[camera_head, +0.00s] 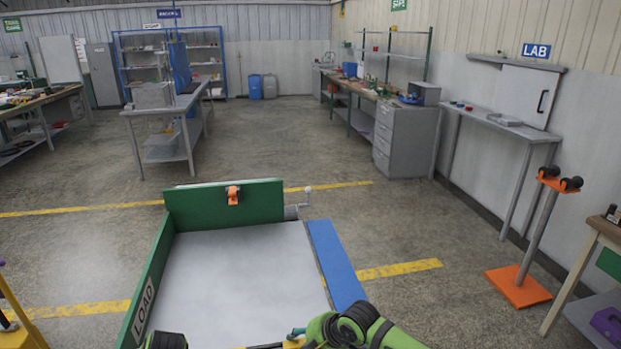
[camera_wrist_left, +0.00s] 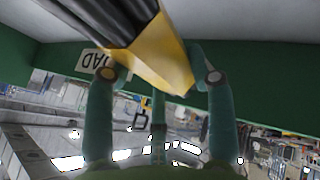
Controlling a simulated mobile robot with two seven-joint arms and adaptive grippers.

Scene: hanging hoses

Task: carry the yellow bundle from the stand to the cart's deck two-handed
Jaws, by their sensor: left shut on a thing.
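The yellow bundle shows in the left wrist view as a yellow wrap (camera_wrist_left: 165,62) around black hoses (camera_wrist_left: 105,20). My left gripper (camera_wrist_left: 157,82) has its teal fingers closed around the wrap. In the head view only a sliver of yellow (camera_head: 294,343) shows at the bottom edge, by the teal fingers of my right gripper (camera_head: 296,334); the rest is out of frame. Whether those fingers are closed is unclear. The cart's grey deck (camera_head: 240,270) lies just ahead, with its visible part bare. An orange stand (camera_head: 533,255) with black rollers on top is at the right, empty.
The cart has a green end wall (camera_head: 225,204), a green side wall (camera_head: 148,285) marked LOAD and a blue strip (camera_head: 335,265) on its right. A grey table (camera_head: 165,107) stands beyond. A wooden bench (camera_head: 600,228) is at the right edge. Floor beyond the cart is open.

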